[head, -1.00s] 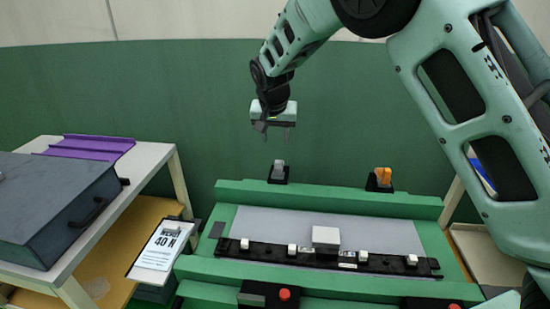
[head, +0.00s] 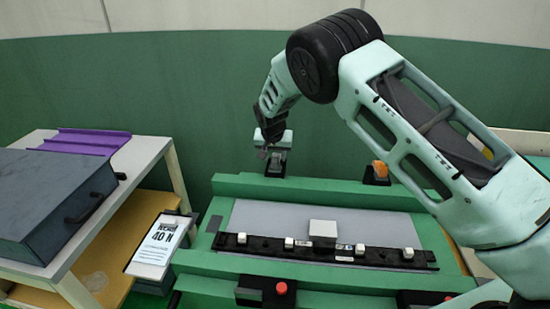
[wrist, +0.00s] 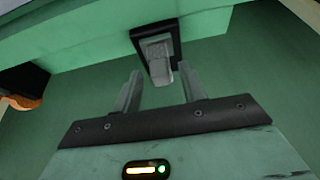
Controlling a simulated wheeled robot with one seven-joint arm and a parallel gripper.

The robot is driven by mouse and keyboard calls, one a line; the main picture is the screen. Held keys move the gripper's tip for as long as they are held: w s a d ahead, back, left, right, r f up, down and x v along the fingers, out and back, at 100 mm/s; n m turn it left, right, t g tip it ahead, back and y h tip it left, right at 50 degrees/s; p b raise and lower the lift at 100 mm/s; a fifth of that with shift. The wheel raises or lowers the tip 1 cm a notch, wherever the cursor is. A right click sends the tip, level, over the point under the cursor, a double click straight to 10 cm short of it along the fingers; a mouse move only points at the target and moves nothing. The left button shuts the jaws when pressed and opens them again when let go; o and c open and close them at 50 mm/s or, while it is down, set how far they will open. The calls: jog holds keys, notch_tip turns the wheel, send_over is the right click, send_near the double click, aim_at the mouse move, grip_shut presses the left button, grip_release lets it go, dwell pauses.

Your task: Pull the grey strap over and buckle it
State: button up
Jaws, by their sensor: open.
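The grey strap end (wrist: 160,68) sits in a black holder at the back edge of the green bench. In the wrist view it lies just beyond and between my two finger tips. My gripper (wrist: 160,80) is open, with nothing between its fingers that I can see held. An orange piece (head: 380,169) stands in a second black holder (head: 377,179) to the right. Any buckle cannot be made out clearly.
A black rail (head: 325,252) with several white clips crosses the grey panel (head: 275,219), and a white block (head: 323,228) sits behind it. Red buttons (head: 281,288) are on the front edge. A "40 N" card (head: 158,245) and a dark case (head: 55,205) are on the left.

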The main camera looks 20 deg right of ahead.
jog(key=shift+x, duration=1.25)
